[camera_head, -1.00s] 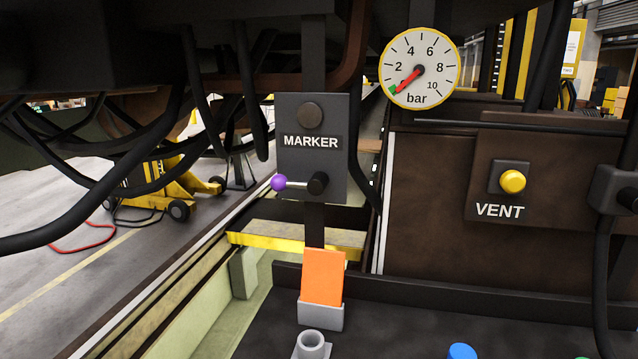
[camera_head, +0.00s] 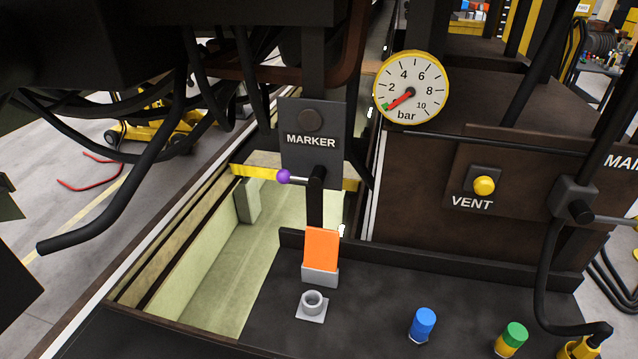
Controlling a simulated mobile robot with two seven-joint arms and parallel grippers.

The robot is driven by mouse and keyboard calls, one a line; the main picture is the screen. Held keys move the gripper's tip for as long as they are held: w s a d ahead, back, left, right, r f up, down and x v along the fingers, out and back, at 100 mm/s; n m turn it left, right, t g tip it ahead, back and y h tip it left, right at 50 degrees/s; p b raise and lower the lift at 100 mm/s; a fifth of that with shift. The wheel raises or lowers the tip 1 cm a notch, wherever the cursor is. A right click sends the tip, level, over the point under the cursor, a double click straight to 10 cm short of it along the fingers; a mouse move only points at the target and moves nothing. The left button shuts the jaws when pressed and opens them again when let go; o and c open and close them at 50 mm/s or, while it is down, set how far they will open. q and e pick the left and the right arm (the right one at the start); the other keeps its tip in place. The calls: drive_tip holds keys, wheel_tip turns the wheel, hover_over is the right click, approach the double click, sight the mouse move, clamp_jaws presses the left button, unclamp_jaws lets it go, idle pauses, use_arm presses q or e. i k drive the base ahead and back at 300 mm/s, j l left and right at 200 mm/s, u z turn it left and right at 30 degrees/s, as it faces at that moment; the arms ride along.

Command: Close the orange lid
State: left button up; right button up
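An orange flat panel (camera_head: 321,250) stands upright, leaning slightly, in a small grey holder (camera_head: 320,277) at the back of the dark tray. It is the only large orange piece near me. Neither of my grippers is in view.

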sight(322, 245)
drive_tip(key=i+l+z, duration=0.2)
drive_tip(key=z, duration=0.25)
drive_tip(key=i+z, duration=0.45)
drive_tip(key=k+l, duration=0.05)
drive_tip(key=k, duration=0.05)
